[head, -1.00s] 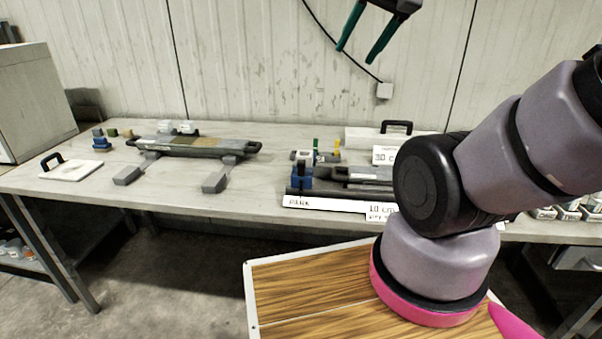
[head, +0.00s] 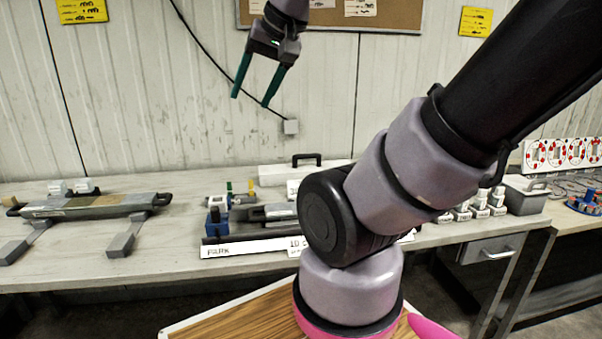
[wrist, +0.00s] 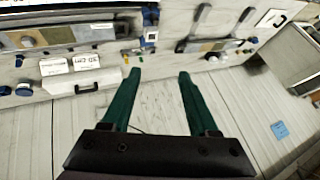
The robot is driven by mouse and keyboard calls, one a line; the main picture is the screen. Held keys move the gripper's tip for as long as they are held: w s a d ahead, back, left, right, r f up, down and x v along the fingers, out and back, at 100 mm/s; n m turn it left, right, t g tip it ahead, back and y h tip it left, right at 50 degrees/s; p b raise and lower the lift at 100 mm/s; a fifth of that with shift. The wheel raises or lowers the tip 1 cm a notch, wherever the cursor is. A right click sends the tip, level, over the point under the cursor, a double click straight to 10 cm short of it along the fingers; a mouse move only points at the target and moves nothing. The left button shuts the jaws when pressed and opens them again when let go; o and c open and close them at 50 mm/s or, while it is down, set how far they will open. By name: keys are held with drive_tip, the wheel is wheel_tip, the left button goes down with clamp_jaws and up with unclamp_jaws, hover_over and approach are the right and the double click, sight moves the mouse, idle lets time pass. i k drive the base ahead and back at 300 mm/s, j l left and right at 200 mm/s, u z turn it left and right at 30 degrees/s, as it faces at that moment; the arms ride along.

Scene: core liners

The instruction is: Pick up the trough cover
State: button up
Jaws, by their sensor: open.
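A long white piece with a black arched handle, which looks like the trough cover (head: 275,178), lies at the back of the bench. My arm and small signs hide part of its right side in the head view. It also shows at the left in the wrist view (wrist: 98,106). My gripper (head: 250,100) is open and empty, high in front of the wall, above and left of the cover in the head view. Its green fingers (wrist: 159,72) point down, with nothing between them.
A sign marked PARK (head: 230,251) fronts a dark trough-like rack with a blue clamp (head: 217,222). A long dark tray (head: 95,207) rests on grey blocks at left. A smaller white plate with a handle (wrist: 270,18) lies farther off. A grey lidded box (head: 525,197) stands right.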

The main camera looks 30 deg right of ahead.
sight(273, 175)
drive_tip(key=i+l+z, duration=0.2)
drive_tip(key=l+z, duration=0.15)
drive_tip(key=i+l+z, duration=0.35)
drive_tip(key=k+j, duration=0.05)
